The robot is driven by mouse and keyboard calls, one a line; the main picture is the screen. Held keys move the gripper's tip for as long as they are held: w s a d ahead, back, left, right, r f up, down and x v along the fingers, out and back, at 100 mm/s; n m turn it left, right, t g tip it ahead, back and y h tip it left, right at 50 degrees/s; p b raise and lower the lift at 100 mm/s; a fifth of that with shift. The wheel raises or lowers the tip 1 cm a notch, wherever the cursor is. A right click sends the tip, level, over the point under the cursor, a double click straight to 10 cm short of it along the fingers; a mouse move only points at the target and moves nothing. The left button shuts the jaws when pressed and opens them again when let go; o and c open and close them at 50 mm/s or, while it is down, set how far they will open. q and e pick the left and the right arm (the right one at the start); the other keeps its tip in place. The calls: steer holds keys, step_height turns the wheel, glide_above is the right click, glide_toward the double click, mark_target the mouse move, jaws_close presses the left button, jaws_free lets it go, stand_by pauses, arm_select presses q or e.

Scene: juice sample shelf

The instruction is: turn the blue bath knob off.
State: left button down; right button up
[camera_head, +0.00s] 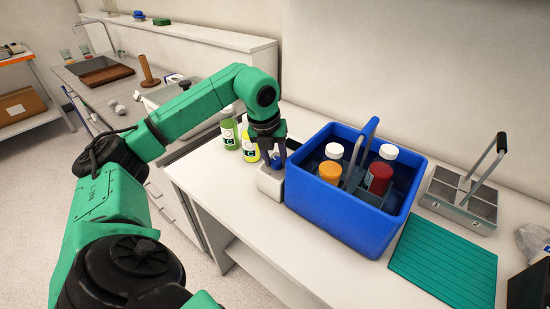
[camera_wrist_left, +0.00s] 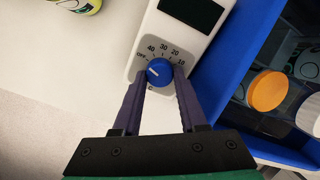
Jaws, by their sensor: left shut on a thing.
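The blue bath knob (camera_wrist_left: 159,71) sits on the white control face (camera_wrist_left: 150,33) of a small unit, below a dark display (camera_wrist_left: 191,14). Its dial reads OFF, 40, 30, 20, 10. A pale mark on the knob lies toward its left side, near the OFF side of the dial; its exact heading is hard to read. My left gripper (camera_wrist_left: 162,78) has one finger on each side of the knob and is shut on it. In the head view my left gripper (camera_head: 273,150) points down over the white unit (camera_head: 270,183), mostly hiding the knob. My right gripper is not in view.
A blue crate (camera_head: 330,218) with several bottles stands close against the unit's right. Green- and yellow-labelled bottles (camera_head: 230,134) stand behind my gripper. A grey metal caddy (camera_head: 457,206) and a green mat (camera_head: 443,262) lie further right. The counter front (camera_head: 240,205) is clear.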

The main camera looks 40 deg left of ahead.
arm_select(q)
steer(key=shift+w+r+n, duration=0.1)
steer(key=shift+n, duration=0.4)
steer(key=shift+c, duration=2.2)
jaws_free()
steer(key=p+v, duration=0.2)
steer(key=v, duration=1.2)
steer(key=shift+s+r, duration=0.2)
steer(key=shift+r, duration=0.05)
